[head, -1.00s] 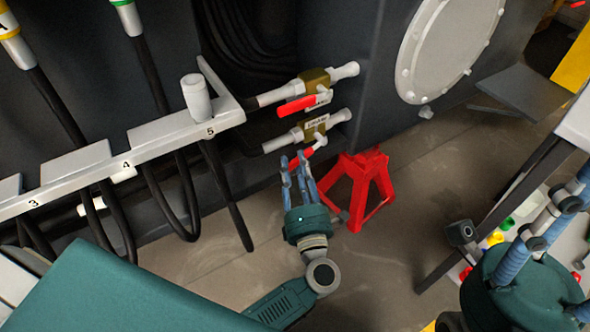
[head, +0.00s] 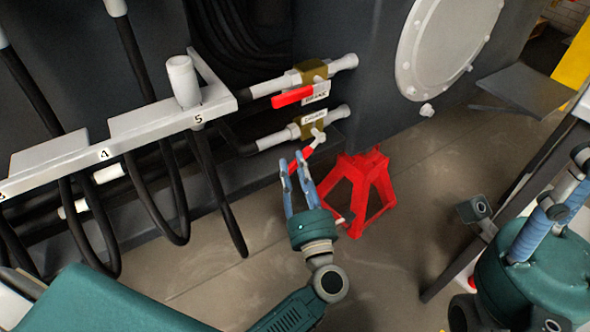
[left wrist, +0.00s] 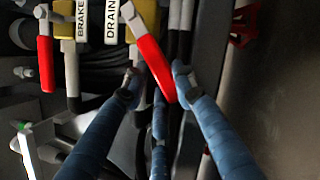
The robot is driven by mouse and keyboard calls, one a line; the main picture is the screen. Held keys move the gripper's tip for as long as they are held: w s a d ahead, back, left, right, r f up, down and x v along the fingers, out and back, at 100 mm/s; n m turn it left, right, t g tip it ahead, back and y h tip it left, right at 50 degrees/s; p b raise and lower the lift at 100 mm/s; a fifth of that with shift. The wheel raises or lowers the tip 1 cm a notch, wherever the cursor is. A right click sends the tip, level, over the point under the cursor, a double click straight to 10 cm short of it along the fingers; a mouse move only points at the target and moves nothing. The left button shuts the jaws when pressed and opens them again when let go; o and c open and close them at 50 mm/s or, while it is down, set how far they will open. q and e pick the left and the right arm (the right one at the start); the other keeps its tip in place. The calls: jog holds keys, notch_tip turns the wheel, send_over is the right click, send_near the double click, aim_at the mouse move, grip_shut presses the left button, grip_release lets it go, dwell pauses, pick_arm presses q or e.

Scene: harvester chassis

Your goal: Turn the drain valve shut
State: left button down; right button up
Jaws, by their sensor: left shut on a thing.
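The drain valve is the lower of two brass valves (head: 312,127) on the dark chassis wall; its DRAIN label (left wrist: 111,22) is readable in the left wrist view. Its red handle (left wrist: 150,65) slants away from the pipe line, down and to the left in the head view. My left gripper (head: 293,162) is shut on this handle near its free end. In the left wrist view its blue fingers (left wrist: 157,80) stand on both sides of the handle. My right gripper (head: 540,235) is at the right edge, away from the valves; its fingertips are unclear.
The brake valve above has its own red handle (head: 292,96), lying along its pipe. A red jack stand (head: 365,190) is close to the right of my left gripper. A numbered white rail (head: 150,120) with hanging black hoses (head: 222,200) is at left.

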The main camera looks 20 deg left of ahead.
pick_arm(q)
jog(key=shift+s+f, duration=0.1)
jog(key=shift+f, duration=0.05)
jog(key=c, duration=1.4)
grip_release()
jog(key=shift+o, duration=0.2)
jog(key=v, duration=1.2)
jog(key=shift+d, duration=0.1)
